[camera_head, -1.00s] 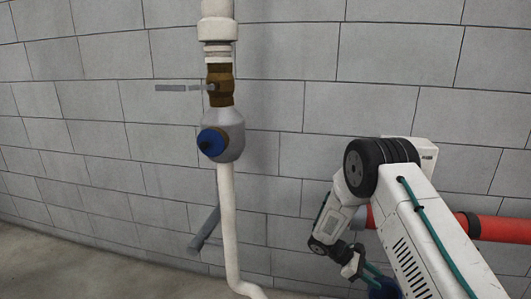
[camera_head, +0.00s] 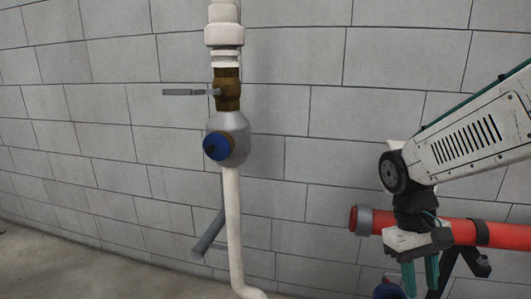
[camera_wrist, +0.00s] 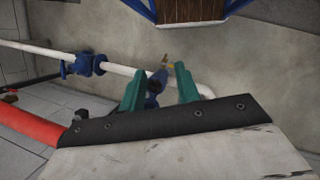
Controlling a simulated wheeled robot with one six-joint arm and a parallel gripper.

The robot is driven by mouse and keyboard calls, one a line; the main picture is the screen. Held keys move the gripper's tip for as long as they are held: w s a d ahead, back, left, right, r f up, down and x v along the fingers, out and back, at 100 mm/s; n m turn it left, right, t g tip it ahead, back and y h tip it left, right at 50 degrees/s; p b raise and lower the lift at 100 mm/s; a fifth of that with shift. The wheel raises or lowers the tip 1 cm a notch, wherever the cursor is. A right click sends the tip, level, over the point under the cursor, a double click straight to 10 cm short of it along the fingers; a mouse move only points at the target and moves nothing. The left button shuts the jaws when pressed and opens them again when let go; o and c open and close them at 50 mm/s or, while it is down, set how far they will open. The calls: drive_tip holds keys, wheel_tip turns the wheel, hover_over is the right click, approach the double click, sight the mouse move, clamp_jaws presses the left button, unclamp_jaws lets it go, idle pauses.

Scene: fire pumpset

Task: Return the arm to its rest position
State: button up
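My white arm (camera_head: 468,140) reaches in from the right edge in the head view, with its wrist bent downward. My gripper (camera_head: 420,282) hangs below it, fingers pointing down, in front of the wall and near the red pipe. In the wrist view my gripper (camera_wrist: 160,72) shows two green fingers set apart, with a clear gap. A small blue fitting (camera_wrist: 155,83) shows between them, seemingly beyond the fingers. Nothing is visibly held.
A red pipe (camera_head: 455,231) runs along the wall behind my wrist. A white vertical pipe (camera_head: 232,210) carries a brass valve (camera_head: 228,90) and a blue-capped fitting (camera_head: 217,146). A blue valve (camera_wrist: 88,63) sits on a white pipe. Floor at left is clear.

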drive_tip(key=s+a+r+m+t+y, duration=0.1)
drive_tip(key=s+r+t, duration=0.4)
drive_tip(key=s, duration=0.6)
drive_tip(key=shift+a+r+m+y, duration=0.3)
drive_tip(key=shift+a+r+y, duration=0.2)
drive_tip(key=shift+r, duration=0.5)
